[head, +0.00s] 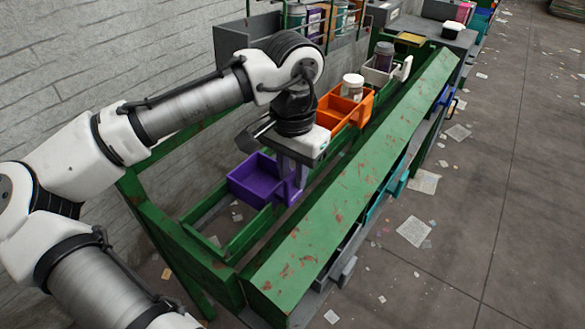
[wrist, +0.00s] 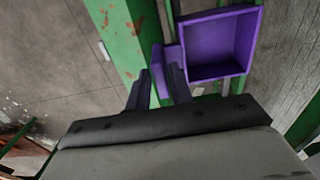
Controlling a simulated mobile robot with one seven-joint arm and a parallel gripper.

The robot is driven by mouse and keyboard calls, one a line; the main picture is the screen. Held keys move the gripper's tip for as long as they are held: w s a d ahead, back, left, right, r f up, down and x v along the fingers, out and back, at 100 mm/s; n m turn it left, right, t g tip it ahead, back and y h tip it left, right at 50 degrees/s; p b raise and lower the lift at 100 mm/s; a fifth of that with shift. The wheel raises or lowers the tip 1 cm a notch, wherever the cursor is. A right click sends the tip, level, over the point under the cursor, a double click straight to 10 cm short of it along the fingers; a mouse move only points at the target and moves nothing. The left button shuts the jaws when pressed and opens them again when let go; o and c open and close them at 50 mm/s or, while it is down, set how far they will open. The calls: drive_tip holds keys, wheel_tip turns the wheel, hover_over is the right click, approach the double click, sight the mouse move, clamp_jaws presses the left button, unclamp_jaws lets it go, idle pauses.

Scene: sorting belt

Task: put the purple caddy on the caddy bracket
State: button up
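The purple caddy (head: 250,178) is an open, empty box at the near end of the green frame, left of the broad green beam. It also shows in the wrist view (wrist: 218,47), with a purple tab on its left side. My gripper (head: 292,172) points down at the caddy's right side. In the wrist view, its two dark fingers (wrist: 160,82) stand apart by the tab; the right finger overlaps it, and a gap shows beside the left finger. Contact with the tab cannot be told. I cannot clearly pick out the caddy bracket.
An orange caddy (head: 327,112) with a white-lidded jar (head: 352,87) stands farther along the frame. Beyond it is a whitish caddy (head: 379,75) with a dark jar (head: 384,56). The broad green beam (head: 350,190) runs along the right. A brick wall (head: 90,70) stands left.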

drive_tip(key=shift+o, duration=0.9)
wheel_tip(320, 180, up, 12)
drive_tip(key=shift+r, duration=0.25)
idle(0.9)
